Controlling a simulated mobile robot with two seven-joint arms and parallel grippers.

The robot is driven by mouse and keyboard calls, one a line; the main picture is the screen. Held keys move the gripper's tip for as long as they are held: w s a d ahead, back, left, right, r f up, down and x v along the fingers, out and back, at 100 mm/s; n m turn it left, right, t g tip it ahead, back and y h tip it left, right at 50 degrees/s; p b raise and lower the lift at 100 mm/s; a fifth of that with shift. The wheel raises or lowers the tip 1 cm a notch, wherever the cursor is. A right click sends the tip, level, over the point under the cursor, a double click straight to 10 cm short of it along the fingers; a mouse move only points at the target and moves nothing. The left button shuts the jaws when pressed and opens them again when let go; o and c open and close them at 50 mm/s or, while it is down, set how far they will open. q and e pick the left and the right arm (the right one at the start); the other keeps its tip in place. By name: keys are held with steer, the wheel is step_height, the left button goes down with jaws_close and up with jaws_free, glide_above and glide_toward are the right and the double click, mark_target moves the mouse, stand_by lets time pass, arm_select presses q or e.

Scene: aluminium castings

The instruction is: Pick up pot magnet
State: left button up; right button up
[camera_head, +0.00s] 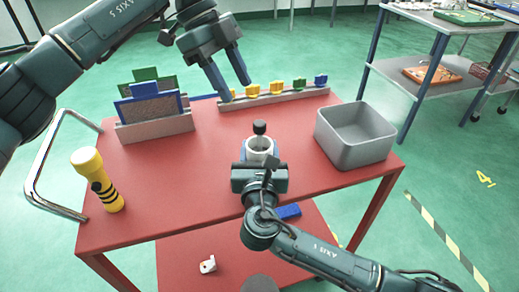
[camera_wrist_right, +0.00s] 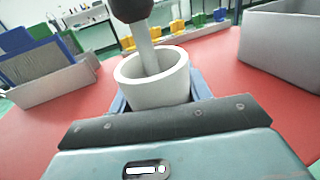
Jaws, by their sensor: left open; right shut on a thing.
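No object is clearly recognisable as a pot magnet. A pale grey-white cup (camera_head: 260,151) is at the middle of the red table, with a grey stem topped by a dark knob (camera_head: 259,127) standing up out of it. The cup also shows large in the right wrist view (camera_wrist_right: 153,86), where the stem leans slightly inside it. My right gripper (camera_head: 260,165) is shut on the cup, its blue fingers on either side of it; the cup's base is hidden. My left gripper (camera_head: 236,92) is open and empty, fingers down, near the left end of a grey rail.
The grey rail (camera_head: 285,95) holds several yellow, green and blue pieces. A grey rack (camera_head: 155,128) with upright panels is at left, a yellow torch (camera_head: 97,180) at front left. A grey bin (camera_head: 355,135) stands at right. A blue item (camera_head: 288,212) lies on the lower shelf.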

arm_select(q)
steer(key=m, duration=0.1)
steer(key=m+t+y, duration=0.3)
steer(key=m+t, duration=0.3)
steer(key=m, duration=1.1)
glide_toward(259, 123)
steer(key=x, duration=0.5)
steer(key=shift+s+d+f, duration=0.3)
steer(key=shift+f, duration=0.1)
steer(key=shift+t, duration=0.3)
steer(key=shift+w+a+x, duration=0.1)
steer(key=shift+x, duration=1.2)
steer(key=shift+w+a+x, duration=0.1)
steer(key=shift+w+x, duration=0.05)
steer(key=shift+x, duration=1.2)
steer(key=shift+c, duration=0.5)
steer(key=shift+r, duration=0.1)
jaws_close()
